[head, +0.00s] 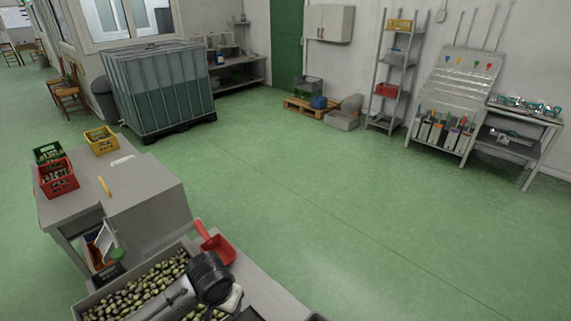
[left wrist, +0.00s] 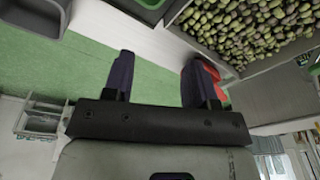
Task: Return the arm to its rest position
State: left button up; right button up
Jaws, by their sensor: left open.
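My left gripper (left wrist: 160,82) shows in the left wrist view with its two dark fingers spread apart and nothing between them. Green floor lies behind the fingers. In the head view my left arm reaches over the olives (head: 135,298) at the bottom; its fingers cannot be made out there. The olives (left wrist: 245,30) also fill the upper right of the left wrist view. My right gripper is in neither view.
A red scoop (head: 220,248) lies beside the olives, close to my arm. A grey table (head: 140,180) at left carries a red crate (head: 57,178), a green crate (head: 48,152) and a yellow crate (head: 101,140). The floor (head: 350,220) at right is clear.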

pick_arm(q)
notch_tip(320, 180, up, 16)
jog(key=d+m+t+h, duration=0.15)
jog(key=m+t, duration=0.35)
jog(key=t, duration=0.5)
jog(key=s+a+f+n+g+y, duration=0.1)
jog(key=s+a+f+n+g, duration=0.25)
jog(key=s+f, duration=1.15)
jog(key=s+a+f+n+g, duration=0.3)
jog(key=s+a+f+g, duration=0.2)
jog(key=s+f, duration=0.95)
jog(key=w+p+v, duration=0.2)
jog(key=p+v, duration=1.1)
jog(key=v, duration=0.1)
jog(key=w+d+r+p+v, duration=0.1)
jog(key=w+p+v, duration=0.1)
jog(key=p+v, duration=1.1)
jog(key=shift+w+d+r, duration=0.2)
jog(key=shift+r, duration=0.5)
jog(key=shift+t, duration=0.25)
jog(key=shift+s+d, duration=0.1)
